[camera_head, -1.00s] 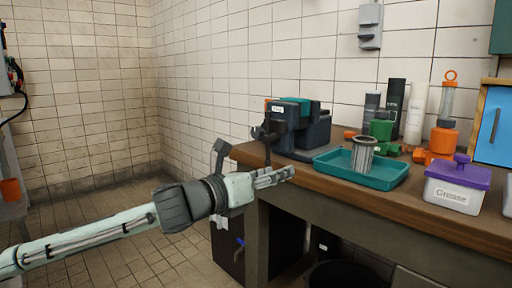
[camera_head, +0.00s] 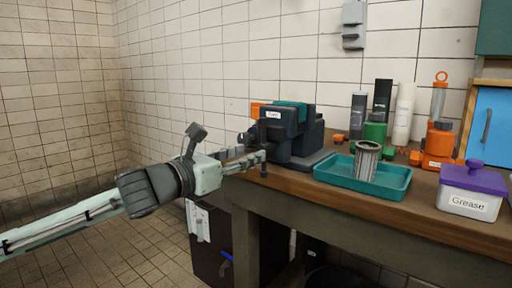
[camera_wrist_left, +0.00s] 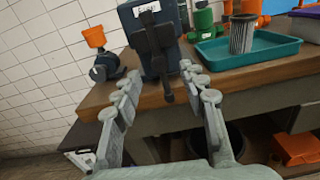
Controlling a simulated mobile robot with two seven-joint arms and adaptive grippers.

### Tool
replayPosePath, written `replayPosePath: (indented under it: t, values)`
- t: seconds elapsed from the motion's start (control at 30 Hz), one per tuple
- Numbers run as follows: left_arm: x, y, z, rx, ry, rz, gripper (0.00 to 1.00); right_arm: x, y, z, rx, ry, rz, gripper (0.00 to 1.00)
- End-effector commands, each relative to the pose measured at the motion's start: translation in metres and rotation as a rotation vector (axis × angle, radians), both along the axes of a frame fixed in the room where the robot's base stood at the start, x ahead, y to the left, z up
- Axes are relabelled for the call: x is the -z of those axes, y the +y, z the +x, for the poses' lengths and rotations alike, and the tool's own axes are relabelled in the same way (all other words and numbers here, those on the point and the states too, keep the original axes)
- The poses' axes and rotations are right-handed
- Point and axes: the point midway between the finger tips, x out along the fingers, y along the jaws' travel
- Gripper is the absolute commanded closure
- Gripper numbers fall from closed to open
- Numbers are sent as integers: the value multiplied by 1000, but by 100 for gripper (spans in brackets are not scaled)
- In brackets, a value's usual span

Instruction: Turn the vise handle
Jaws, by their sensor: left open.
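The vise (camera_head: 287,140), dark blue-grey with a teal top and a white label, stands on the workbench near its left end. Its dark handle bar (camera_wrist_left: 160,62) hangs roughly upright on the vise's front in the left wrist view. My left gripper (camera_head: 258,160) is in front of the vise at handle height. In the left wrist view its open fingers (camera_wrist_left: 162,82) stand on either side of the handle's lower part, with gaps on both sides. Whether the handle is fully between the fingertips in depth, I cannot tell. My right gripper is not in view.
A teal tray (camera_head: 392,190) with a metal filter cylinder (camera_head: 367,160) sits right of the vise. A grease tub (camera_head: 468,192) with a purple lid is further right. Bottles and orange parts stand behind. The floor left of the bench (camera_head: 320,208) is clear.

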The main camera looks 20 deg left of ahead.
Motion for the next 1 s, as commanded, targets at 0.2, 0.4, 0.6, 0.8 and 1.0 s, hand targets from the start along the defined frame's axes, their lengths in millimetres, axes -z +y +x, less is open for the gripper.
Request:
replayPosePath:
  t: [0.2,0.4,0.6,0.8,1.0]
  values:
    - [-2,-12,33,-1,-1,-5,58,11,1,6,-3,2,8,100]
    - [0,-17,45,-1,2,-2,58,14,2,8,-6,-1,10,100]
    - [0,-17,46,-1,1,-1,58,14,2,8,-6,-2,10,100]
    - [0,-17,46,-1,1,-1,75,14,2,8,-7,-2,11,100]
    - [0,-17,46,-1,1,-1,100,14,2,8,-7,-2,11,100]
